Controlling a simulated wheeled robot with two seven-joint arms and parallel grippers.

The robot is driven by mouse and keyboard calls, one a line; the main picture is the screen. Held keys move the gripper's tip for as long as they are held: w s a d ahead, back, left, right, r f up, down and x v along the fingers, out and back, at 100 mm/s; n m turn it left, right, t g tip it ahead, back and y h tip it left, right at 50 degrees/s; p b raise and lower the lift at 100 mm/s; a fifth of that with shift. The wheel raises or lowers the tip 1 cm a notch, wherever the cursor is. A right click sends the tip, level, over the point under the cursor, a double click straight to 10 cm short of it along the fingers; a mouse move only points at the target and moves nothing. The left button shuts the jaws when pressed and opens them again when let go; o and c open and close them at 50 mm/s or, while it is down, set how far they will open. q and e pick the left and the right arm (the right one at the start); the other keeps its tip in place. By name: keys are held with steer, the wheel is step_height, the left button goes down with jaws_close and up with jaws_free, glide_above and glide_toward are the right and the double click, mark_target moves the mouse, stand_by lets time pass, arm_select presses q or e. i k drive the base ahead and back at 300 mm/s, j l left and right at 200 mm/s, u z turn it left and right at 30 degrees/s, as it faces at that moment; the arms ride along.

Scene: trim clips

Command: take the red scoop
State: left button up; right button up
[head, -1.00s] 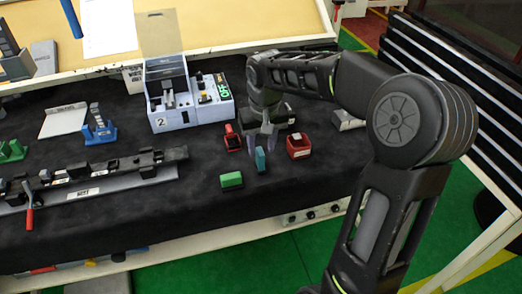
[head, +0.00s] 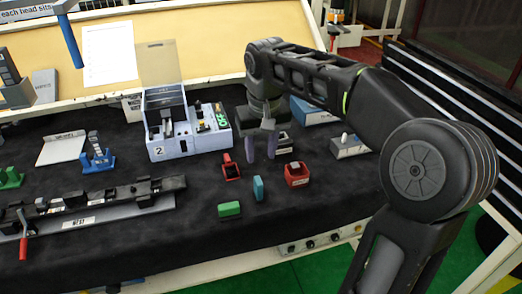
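A small red piece with a dark hollow and a raised end, which looks like the red scoop (head: 231,169), lies on the black cloth in front of the light-blue station. My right gripper (head: 261,153) is open, pointing down, with its two fingers apart and nothing seen between them. It is to the right of the red piece and slightly farther back, apart from it in the picture. My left gripper is not in view.
Close by are a red open box (head: 297,174), a teal block (head: 258,188) and a green block (head: 229,209). The light-blue station marked 2 (head: 176,148) stands behind. A long dark rail (head: 95,205) lies at left. Bare cloth surrounds the front blocks.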

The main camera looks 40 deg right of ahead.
mark_target(231, 171)
steer(key=i+l+u, duration=0.2)
steer(key=l, duration=0.15)
steer(key=i+l+u, duration=0.2)
steer(key=l, duration=0.15)
steer(key=l+u, duration=0.2)
steer(key=l, duration=0.15)
